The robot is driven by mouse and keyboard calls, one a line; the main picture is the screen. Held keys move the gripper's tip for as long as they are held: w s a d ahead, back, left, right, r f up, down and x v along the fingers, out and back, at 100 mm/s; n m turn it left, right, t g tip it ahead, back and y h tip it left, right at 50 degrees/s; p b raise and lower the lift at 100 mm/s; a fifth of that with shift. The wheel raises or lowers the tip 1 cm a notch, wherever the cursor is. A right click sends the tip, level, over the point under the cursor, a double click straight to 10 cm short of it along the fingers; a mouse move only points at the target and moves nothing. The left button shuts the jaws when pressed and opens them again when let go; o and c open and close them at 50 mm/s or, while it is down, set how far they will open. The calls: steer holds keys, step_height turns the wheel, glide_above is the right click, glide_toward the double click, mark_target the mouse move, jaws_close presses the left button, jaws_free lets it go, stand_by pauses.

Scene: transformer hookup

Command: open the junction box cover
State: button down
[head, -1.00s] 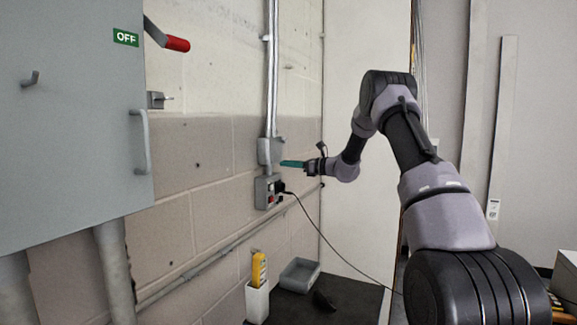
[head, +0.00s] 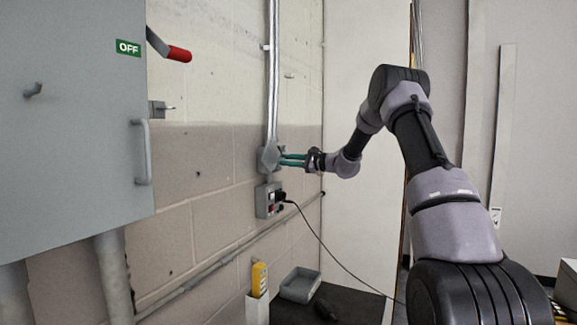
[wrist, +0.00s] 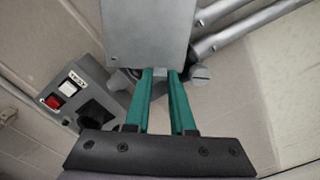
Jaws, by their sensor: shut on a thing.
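The junction box (head: 265,150) is a small grey box on the wall at the foot of the vertical conduits. Its cover (head: 271,158) looks turned askew in the head view. In the wrist view the cover (wrist: 148,30) is a flat grey plate at the top, with a round screw-like piece (wrist: 201,75) beside its lower edge. My gripper (head: 283,160) reaches it from the right with teal fingers. In the wrist view my gripper (wrist: 161,74) is shut on a small tab at the cover's lower edge. The box's inside is mostly hidden by the cover.
A grey switch box (head: 268,201) with a plugged black cord is close below; its switches show in the wrist view (wrist: 70,90). A large grey cabinet (head: 70,130) with a red-handled lever (head: 179,54) stands left. A grey tray (head: 300,286) lies on the dark surface below.

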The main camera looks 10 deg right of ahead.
mark_target(275, 155)
steer(key=n, duration=0.1)
steer(key=s+r+n, duration=0.1)
steer(key=n, duration=0.1)
steer(key=shift+s+a+r+n, duration=0.15)
steer(key=shift+a+r+n, duration=0.05)
steer(key=shift+a+n, duration=0.15)
steer(key=shift+s+a+r+n, duration=0.15)
steer(key=shift+s+a+n, duration=0.15)
steer(key=shift+n, duration=0.5)
steer(key=shift+s+a+r+n, duration=0.2)
steer(key=shift+s+n, duration=0.1)
steer(key=shift+n, duration=0.45)
steer(key=c, duration=0.8)
jaws_free()
steer(key=shift+o, duration=0.2)
steer(key=v, duration=1.1)
